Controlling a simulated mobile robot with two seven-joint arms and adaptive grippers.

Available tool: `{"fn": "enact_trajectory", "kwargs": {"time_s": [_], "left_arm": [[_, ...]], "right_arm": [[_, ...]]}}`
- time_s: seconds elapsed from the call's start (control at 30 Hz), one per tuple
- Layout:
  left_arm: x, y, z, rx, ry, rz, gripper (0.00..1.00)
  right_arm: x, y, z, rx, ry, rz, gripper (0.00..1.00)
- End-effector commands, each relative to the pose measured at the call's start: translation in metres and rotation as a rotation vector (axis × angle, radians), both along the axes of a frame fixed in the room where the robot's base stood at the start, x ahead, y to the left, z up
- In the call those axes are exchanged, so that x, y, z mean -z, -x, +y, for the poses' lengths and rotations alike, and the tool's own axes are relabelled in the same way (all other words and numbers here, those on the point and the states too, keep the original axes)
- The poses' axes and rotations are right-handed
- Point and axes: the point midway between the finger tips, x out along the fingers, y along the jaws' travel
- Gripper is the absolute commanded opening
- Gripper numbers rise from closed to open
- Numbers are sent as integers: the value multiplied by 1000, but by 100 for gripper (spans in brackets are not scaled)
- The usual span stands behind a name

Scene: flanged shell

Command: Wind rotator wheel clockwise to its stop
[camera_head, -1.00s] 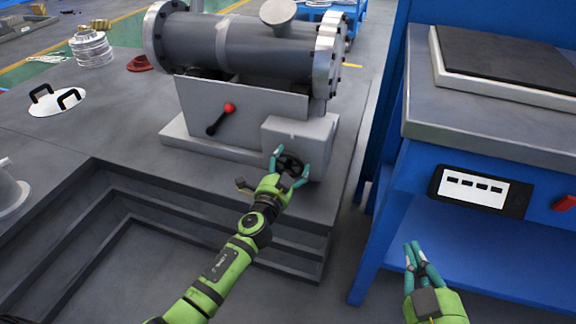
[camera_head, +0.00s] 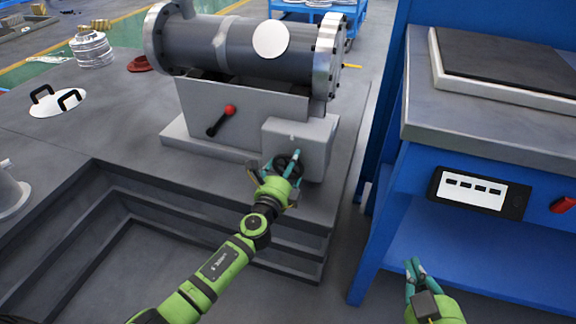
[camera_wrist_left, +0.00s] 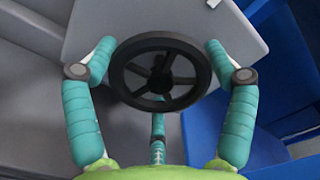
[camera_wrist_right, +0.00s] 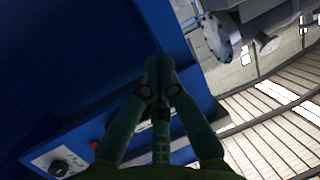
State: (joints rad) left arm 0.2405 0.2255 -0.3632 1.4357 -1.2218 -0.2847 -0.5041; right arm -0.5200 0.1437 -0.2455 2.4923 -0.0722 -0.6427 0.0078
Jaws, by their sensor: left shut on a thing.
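The rotator wheel (camera_head: 288,166) is a small black spoked handwheel on the front of a grey box (camera_head: 302,138) under the shell. My left gripper (camera_head: 276,164) is shut on it; in the left wrist view the wheel (camera_wrist_left: 160,82) sits between the teal fingers, which hold its rim from two sides. The grey flanged shell (camera_head: 215,45) lies across the stand, with its round stub's pale face (camera_head: 271,40) turned towards me. My right gripper (camera_head: 414,268) is empty, low by the blue bench; its fingertips meet in the right wrist view (camera_wrist_right: 160,75).
A red-knobbed lever (camera_head: 221,120) stands on the stand's front panel, left of the wheel. A blue bench (camera_head: 470,135) is close on the right. A white lid with black handles (camera_head: 57,102) and a red part (camera_head: 140,63) lie on the grey platform.

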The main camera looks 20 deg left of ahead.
Motion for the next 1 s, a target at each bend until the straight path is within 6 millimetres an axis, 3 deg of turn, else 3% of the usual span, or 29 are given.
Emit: {"fn": "enact_trajectory", "kwargs": {"time_s": [0.5,1.0], "left_arm": [[-2,-1,1,-2,-309,-14,52],[-2,-1,0,-1,-355,-16,52]], "right_arm": [[28,11,-11,25,35,162,0],[33,13,-13,29,40,190,0]]}}
